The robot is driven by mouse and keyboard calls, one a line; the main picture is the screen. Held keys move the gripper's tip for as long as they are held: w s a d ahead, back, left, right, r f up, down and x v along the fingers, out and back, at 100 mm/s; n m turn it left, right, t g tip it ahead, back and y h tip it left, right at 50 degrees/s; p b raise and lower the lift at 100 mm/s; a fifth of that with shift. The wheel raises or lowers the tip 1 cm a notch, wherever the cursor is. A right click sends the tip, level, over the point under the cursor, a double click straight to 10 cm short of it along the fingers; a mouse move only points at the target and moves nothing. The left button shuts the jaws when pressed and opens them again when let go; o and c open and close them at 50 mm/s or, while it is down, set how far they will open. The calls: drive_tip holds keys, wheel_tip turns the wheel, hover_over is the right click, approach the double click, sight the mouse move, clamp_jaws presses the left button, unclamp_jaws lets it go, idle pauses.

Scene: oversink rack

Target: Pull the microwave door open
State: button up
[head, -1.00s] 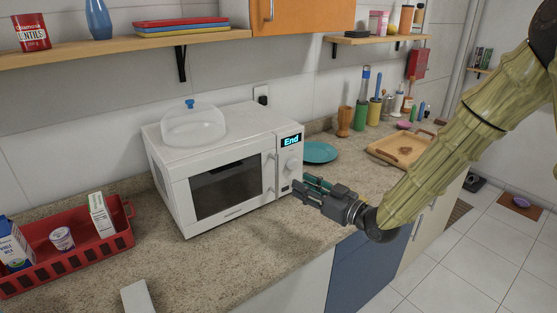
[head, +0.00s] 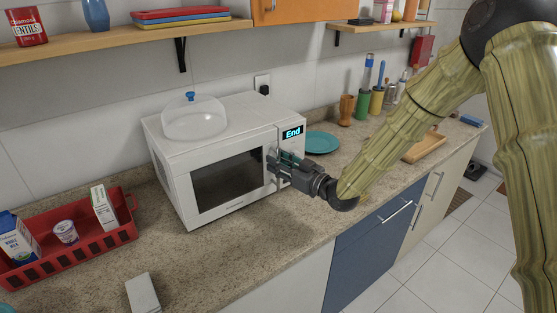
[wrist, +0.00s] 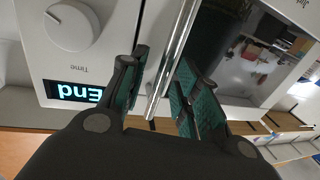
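The white microwave (head: 175,160) stands on the counter, its dark-windowed door (head: 225,178) shut flush. Its display reads "End". The metal door handle (wrist: 172,60) runs between the two fingers of my gripper (wrist: 158,88) in the wrist view. The fingers are open, one on each side of the bar, with a small gap showing on both sides. In the head view my gripper (head: 271,164) is at the door's right edge, beside the control panel (head: 291,150), and hides most of the handle.
A clear dome with a blue knob (head: 193,117) sits on top of the microwave. A red basket (head: 75,254) with cartons and a cup stands at the left. A pale block (head: 142,293) lies at the front. A teal plate (head: 322,142) lies at the right.

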drive_tip(key=shift+w+a, duration=0.15)
clamp_jaws()
idle(0.4)
